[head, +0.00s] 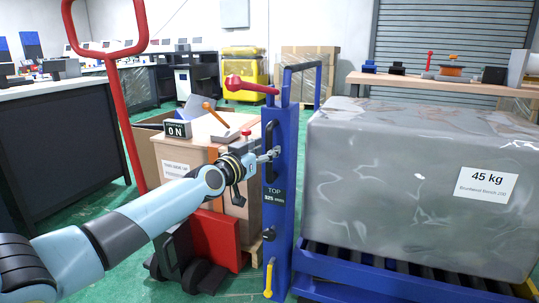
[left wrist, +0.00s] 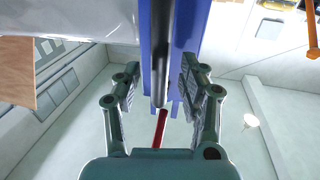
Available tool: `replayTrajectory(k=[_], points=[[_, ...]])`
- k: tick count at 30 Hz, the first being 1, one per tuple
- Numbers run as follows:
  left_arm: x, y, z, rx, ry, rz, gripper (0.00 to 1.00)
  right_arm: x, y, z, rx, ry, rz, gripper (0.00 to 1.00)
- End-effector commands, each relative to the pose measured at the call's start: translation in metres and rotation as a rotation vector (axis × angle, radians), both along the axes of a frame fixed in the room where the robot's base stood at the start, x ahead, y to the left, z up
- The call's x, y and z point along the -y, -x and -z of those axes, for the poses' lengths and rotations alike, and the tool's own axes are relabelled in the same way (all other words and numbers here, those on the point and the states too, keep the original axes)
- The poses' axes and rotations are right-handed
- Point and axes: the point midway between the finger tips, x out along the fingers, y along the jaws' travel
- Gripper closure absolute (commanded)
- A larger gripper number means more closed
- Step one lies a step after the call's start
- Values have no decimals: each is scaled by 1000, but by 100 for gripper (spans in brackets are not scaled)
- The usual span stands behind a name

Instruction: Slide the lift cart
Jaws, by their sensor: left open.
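The lift cart has a blue upright post (head: 281,225) and a blue roller bed (head: 355,280). A large grey wrapped load (head: 400,185) labelled 45 kg sits on the bed. A black vertical handle (head: 269,133) is on the post, above a sign reading TOP 325 mm (head: 274,196). My left gripper (head: 273,155) is at this handle. In the left wrist view, my open left gripper (left wrist: 160,72) has its fingers on either side of the dark handle bar (left wrist: 160,45), with gaps visible. My right gripper is out of view.
A red lever (head: 250,86) tops the post and a yellow lever (head: 269,278) is low on it. A red-framed hand truck (head: 133,130) and a carton with an ON box (head: 177,130) stand to the left. A workbench (head: 430,84) is behind the load.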

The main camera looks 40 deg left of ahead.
Motion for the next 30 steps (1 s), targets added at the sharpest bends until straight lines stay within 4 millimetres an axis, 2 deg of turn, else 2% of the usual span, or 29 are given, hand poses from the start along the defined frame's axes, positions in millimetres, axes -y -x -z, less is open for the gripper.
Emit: replayTrajectory(k=[3, 6, 15, 24, 30], points=[[0, -15, 3, -1, 2, 0, 58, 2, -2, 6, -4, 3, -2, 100], [-1, -21, 1, -1, 1, 0, 58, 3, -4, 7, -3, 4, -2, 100], [-1, -22, -1, 0, 1, 0, 59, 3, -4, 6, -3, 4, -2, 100], [-1, -22, -1, 0, 0, 0, 98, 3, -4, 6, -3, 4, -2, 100], [-1, -22, 0, 0, 0, 0, 100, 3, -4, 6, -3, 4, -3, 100]])
